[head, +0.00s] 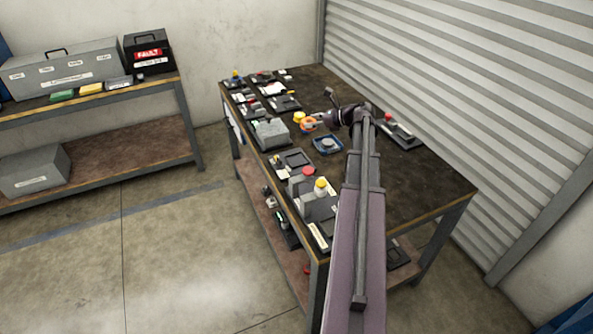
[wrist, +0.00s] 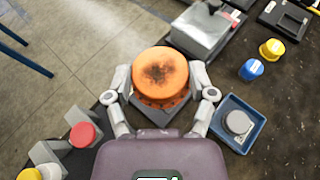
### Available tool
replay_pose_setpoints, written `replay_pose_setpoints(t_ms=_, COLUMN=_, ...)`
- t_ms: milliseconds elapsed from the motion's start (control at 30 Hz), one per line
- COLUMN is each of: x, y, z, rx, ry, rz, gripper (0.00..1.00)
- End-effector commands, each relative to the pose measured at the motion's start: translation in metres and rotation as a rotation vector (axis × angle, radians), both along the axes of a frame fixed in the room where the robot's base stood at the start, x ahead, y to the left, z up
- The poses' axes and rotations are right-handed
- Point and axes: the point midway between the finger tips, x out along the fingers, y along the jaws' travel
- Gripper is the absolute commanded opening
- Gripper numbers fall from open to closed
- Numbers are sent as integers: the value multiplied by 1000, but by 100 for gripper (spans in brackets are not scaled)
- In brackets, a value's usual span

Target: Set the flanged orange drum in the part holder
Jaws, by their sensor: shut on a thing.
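The flanged orange drum (wrist: 160,72) has a dark, sooty patch on its top and a wider rim below. My gripper (wrist: 160,80) is shut on it, with one finger on each side. In the head view the drum (head: 307,124) is small, at the end of my arm, over the left part of the workbench. A blue square tray (wrist: 219,134) with a grey round part (wrist: 238,122) in it lies right of the drum in the wrist view. I cannot tell for sure which thing is the part holder. The drum's underside is hidden.
Yellow (wrist: 272,48) and blue (wrist: 252,69) caps stand right of the drum. A grey box (wrist: 205,35) is beyond it. Red-topped (wrist: 83,135) and yellow-topped pieces are at lower left. The workbench (head: 420,180) is mostly clear on the right.

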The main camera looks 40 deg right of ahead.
Motion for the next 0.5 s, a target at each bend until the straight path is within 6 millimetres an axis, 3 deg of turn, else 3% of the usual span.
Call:
replay_pose_setpoints(t_ms=33, x=7, y=1, z=-18, rx=0, ry=0, rz=5, gripper=24)
replay_pose_setpoints(t_ms=200, x=23, y=7, z=-45, rx=0, ry=0, rz=22, gripper=24)
replay_pose_setpoints(t_ms=500, x=43, y=15, z=-74, rx=1, ry=0, rz=41, gripper=24)
